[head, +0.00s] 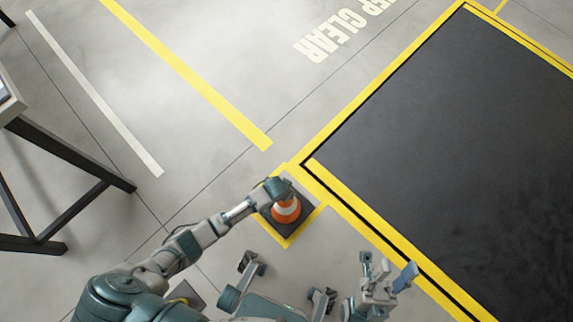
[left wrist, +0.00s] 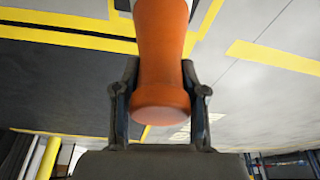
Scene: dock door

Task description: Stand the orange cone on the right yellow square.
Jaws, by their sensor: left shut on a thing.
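The orange cone (head: 287,212) has a white band and a dark square base. In the head view it looks upright, inside a yellow-outlined square (head: 288,243) at the corner of the dark floor panel. I cannot tell whether its base touches the floor. My left gripper (head: 279,187) is over the cone's top and hides it. In the left wrist view the orange cone top (left wrist: 160,70) sits between the two fingers of the left gripper (left wrist: 160,105), which is shut on it. My right gripper (head: 387,272) is empty, its fingers apart, low at the right.
A large dark panel (head: 460,150) with yellow edging fills the right side. A table with dark legs (head: 75,160) stands at the left. Yellow and white floor lines (head: 190,75) and "KEEP CLEAR" lettering (head: 345,35) mark open grey floor beyond the cone.

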